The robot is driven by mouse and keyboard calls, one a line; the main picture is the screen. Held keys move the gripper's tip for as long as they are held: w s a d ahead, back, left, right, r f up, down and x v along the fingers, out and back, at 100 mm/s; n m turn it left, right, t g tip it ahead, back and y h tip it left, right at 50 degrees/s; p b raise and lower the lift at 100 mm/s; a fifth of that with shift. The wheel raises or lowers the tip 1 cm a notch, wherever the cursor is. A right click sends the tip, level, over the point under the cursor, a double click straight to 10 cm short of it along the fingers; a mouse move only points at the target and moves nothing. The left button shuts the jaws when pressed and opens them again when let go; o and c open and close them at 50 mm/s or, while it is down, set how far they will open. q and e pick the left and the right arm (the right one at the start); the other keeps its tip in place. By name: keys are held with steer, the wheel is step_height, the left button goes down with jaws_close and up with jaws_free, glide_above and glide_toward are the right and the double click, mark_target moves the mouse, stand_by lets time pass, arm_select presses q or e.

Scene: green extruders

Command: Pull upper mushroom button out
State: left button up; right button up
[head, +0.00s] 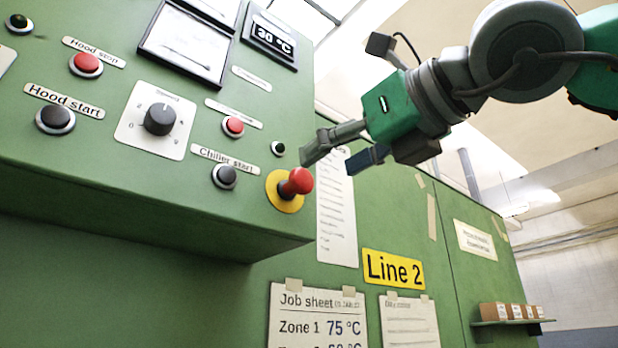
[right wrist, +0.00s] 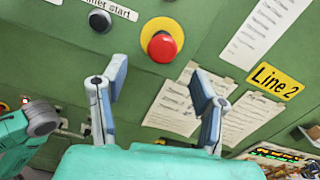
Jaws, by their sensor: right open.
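The upper mushroom button (head: 297,182) is a red knob on a round yellow plate, at the lower right corner of the green control panel. It also shows in the right wrist view (right wrist: 163,46), above the space between my fingers. My right gripper (head: 332,157) is open and empty, up and to the right of the button in the head view. Its two blue-grey fingers (right wrist: 158,76) are spread apart in the right wrist view, and neither is seen touching the knob. My left gripper is not in the head view.
The panel (head: 130,198) carries a dial (head: 159,119), the Chiller start button (head: 225,176) and several other buttons. A red and yellow button (right wrist: 4,107) is cut off at the left edge of the wrist view. Paper sheets and a Line 2 sign (head: 392,269) lie flat on the machine wall.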

steer(key=v, duration=0.4)
steer(key=shift+s+d, duration=0.25)
steer(key=shift+d, duration=0.05)
